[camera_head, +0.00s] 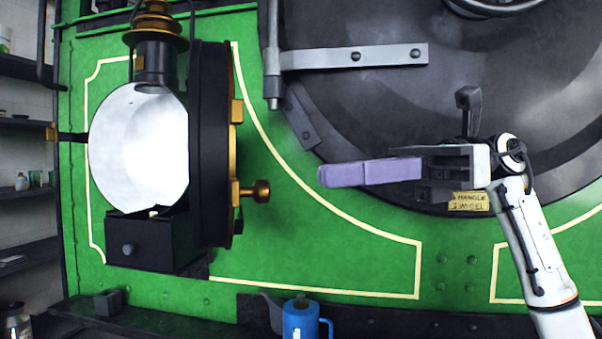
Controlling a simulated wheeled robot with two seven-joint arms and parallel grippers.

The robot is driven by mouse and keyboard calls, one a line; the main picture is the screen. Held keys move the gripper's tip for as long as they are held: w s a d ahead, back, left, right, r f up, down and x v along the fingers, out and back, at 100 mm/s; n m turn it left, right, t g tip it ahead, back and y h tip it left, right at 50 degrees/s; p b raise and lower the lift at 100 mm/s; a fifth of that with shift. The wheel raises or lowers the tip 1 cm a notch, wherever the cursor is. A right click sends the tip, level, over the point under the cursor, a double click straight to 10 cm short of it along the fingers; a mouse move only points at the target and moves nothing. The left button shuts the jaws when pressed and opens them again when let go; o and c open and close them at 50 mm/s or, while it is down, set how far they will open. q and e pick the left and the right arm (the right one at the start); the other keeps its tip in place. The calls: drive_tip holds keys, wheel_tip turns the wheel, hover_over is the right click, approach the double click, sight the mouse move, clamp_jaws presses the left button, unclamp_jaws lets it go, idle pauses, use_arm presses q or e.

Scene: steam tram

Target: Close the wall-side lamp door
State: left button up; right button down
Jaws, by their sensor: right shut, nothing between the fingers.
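The lamp stands at the left, with a round white inside (140,145), a chimney on top and a black box below. Its thick black round door (208,140) stands open, almost edge-on, at the right side of the white inside. Brass fittings and a brass knob (258,190) stick out from the door's right face. My right gripper (322,176) has lilac fingers, shut and empty, pointing left. Its tips are right of the knob and apart from it in the picture. My left gripper is out of view.
A large dark round boiler door (480,100) with a grey hinge strap (350,57) fills the upper right. A blue jug (300,320) stands at the bottom middle. Shelves (25,195) line the left wall. Green panel shows between the knob and my fingertips.

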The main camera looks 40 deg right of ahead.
drive_tip(key=shift+p+x, duration=0.45)
drive_tip(key=shift+x, duration=2.3)
